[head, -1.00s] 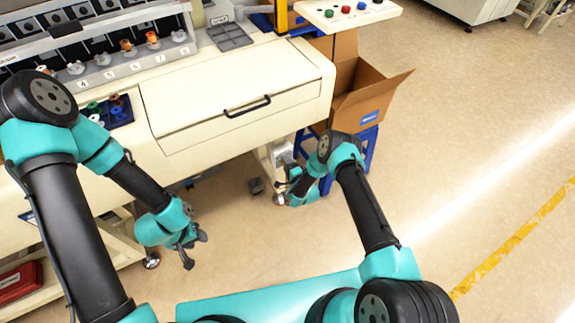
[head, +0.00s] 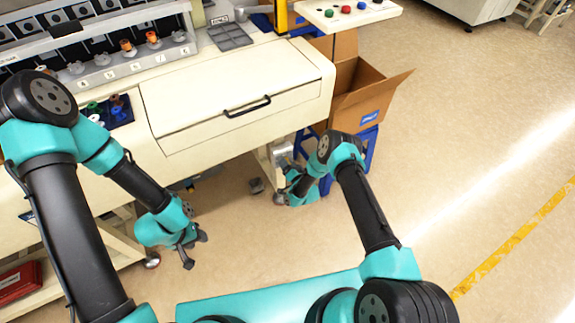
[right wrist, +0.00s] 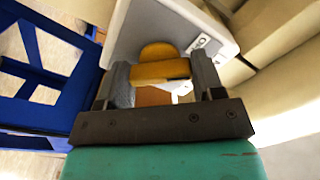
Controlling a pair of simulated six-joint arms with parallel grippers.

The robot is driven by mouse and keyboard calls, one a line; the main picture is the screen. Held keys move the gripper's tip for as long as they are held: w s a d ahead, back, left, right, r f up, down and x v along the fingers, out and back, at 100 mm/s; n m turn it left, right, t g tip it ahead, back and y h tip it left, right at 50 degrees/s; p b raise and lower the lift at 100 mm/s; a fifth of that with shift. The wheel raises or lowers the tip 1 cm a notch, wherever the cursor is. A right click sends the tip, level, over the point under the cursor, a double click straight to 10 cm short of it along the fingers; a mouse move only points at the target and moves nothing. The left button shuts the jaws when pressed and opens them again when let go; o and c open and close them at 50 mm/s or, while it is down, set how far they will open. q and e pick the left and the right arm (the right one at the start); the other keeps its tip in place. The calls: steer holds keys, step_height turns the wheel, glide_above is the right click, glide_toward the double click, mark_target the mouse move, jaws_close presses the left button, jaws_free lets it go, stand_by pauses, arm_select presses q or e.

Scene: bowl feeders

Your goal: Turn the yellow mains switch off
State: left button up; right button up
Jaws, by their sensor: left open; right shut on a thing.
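The yellow mains switch (right wrist: 158,72) shows in the right wrist view as a yellow knob on the face of a pale box (right wrist: 135,30). A small white label with dark lettering (right wrist: 199,44) is beside the knob. My right gripper (right wrist: 163,82) has its two dark fingers on either side of the yellow piece and is shut on it. In the head view my right gripper (head: 285,180) is low by the machine's leg, and the yellow knob cannot be made out there. My left gripper (head: 193,248) is open and empty above the floor, away from the switch.
The cream machine body with a drawer (head: 235,95) stands above and left of my right gripper. A blue stand (head: 365,150) with an open cardboard box (head: 365,95) is just right of it.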

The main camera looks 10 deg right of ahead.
steer(key=n, duration=0.9)
steer(key=shift+n, duration=0.4)
steer(key=o, duration=0.9)
steer(key=v, duration=1.7)
steer(key=shift+s, duration=0.2)
steer(key=shift+r, duration=0.1)
